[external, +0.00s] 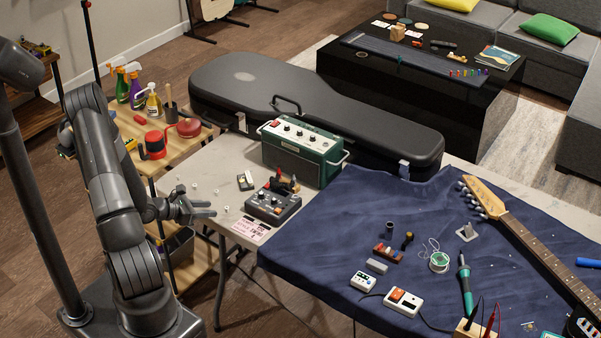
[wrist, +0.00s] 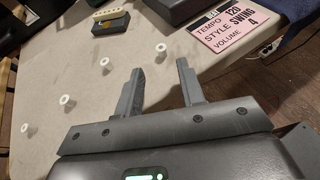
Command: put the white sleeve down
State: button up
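Several small white sleeves stand apart on the pale tabletop. In the wrist view one sleeve (wrist: 161,47) is just beyond the gap between my fingertips. Others are to the left: one sleeve (wrist: 105,62), another sleeve (wrist: 68,100), and one sleeve (wrist: 29,130) near the table edge. In the external view they are tiny white dots, one sleeve (external: 227,208) just right of my gripper (external: 212,208). My gripper also shows in the wrist view (wrist: 160,67), with its two grey fingers spread and nothing visible between them. I cannot tell which sleeve the task means.
A black-and-cream pickup (wrist: 110,20), a pink card (external: 251,229) and a dark pedal (external: 273,203) lie beyond my gripper. The green amplifier (external: 300,148), black guitar case (external: 300,95) and blue cloth (external: 350,240) stand farther off. Bare tabletop surrounds the sleeves.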

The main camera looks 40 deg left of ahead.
aim_at(221, 214)
jog(key=x, duration=0.5)
jog(key=shift+d+r, duration=0.1)
jog(key=shift+d, duration=0.1)
jog(key=shift+c, duration=0.4)
grip_shut()
